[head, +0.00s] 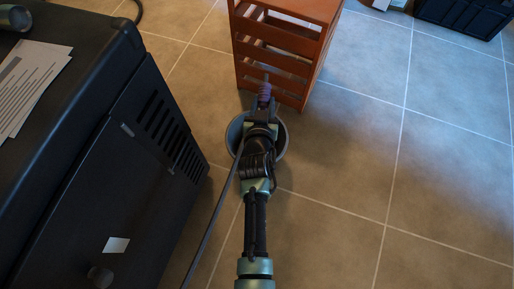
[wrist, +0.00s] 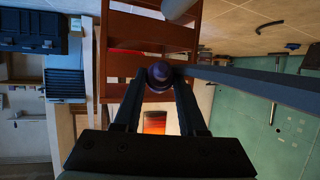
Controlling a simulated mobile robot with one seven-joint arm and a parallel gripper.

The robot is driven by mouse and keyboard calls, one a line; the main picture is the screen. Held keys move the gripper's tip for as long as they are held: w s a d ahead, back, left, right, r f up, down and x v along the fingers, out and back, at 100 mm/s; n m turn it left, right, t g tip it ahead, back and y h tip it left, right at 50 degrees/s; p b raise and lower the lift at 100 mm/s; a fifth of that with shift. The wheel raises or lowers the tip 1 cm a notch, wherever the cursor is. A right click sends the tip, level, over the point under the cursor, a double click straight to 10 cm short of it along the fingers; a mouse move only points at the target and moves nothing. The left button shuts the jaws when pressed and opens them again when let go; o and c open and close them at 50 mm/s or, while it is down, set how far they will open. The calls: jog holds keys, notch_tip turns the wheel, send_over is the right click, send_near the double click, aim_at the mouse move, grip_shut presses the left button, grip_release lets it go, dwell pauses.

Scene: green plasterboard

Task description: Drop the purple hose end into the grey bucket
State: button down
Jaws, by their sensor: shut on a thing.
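The purple hose end (head: 265,91) is between the fingertips of my gripper (head: 263,104), which is shut on it. In the wrist view the purple hose end (wrist: 159,73) shows round and dark between the two fingers (wrist: 156,86). The dark hose (head: 212,228) trails from it along my arm toward the bottom of the head view. The grey bucket (head: 283,142) stands on the floor beneath my gripper and wrist, which hide most of its opening. In the head view the purple end appears beyond the bucket's far rim. Its height above the bucket cannot be told.
A reddish-brown slatted wooden unit (head: 303,48) stands just beyond the hose end, close to the bucket. A black cabinet (head: 150,150) with papers on top fills the left. The tiled floor (head: 440,170) to the right is clear. A dark crate (head: 462,14) stands far right.

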jog(key=shift+f+b, duration=0.3)
jog(key=shift+f, duration=0.4)
jog(key=shift+c, duration=1.9)
grip_release()
jog(key=p+v, duration=0.4)
jog(key=v, duration=0.9)
jog(key=shift+r, duration=0.1)
